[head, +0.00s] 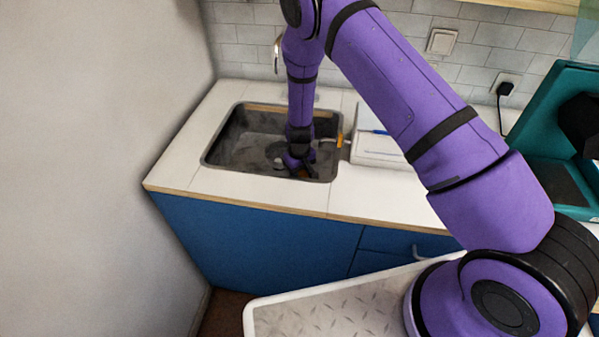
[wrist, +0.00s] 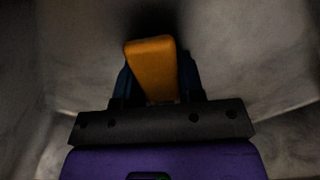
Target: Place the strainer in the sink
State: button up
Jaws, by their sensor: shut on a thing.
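The sink (head: 235,145) is a dark grey metal basin set in the white counter. My gripper (head: 299,170) is down inside the basin, near its front right corner. In the wrist view my gripper (wrist: 158,84) is shut on an orange block-like part (wrist: 151,66), which I take to be the strainer's handle. The strainer's bowl cannot be made out. I cannot tell whether the held thing touches the sink floor.
A white box-like item (head: 377,149) with a blue item on it stands right of the sink. A teal machine (head: 545,130) stands farther right. The counter left of the sink (head: 190,140) is clear.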

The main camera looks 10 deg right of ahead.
jog(key=o, duration=1)
jog(key=s+d+r+m+t+y, duration=0.1)
jog(key=d+r, duration=0.1)
jog(key=r, duration=1.2)
jog(key=s+d+r, duration=0.1)
jog(key=r, duration=1.3)
jog(key=s+d+r+m+t, duration=0.1)
jog(key=s+d+r, duration=0.1)
jog(key=s+r, duration=0.35)
jog(key=s+d+r, duration=0.2)
jog(key=d+r, duration=0.1)
jog(key=r, duration=0.6)
jog(key=s+d+r+m+t, duration=0.1)
jog(key=s+r, duration=0.3)
jog(key=s, duration=0.4)
jog(key=s+d+r+t, duration=0.1)
jog(key=s+d+r, duration=0.3)
jog(key=s, duration=0.5)
jog(key=s+d+r+m+t+h, duration=0.1)
jog(key=s+r, duration=0.3)
jog(key=s, duration=0.5)
jog(key=shift+d+m, duration=0.3)
jog(key=shift+d, duration=0.6)
jog(key=shift+w, duration=0.1)
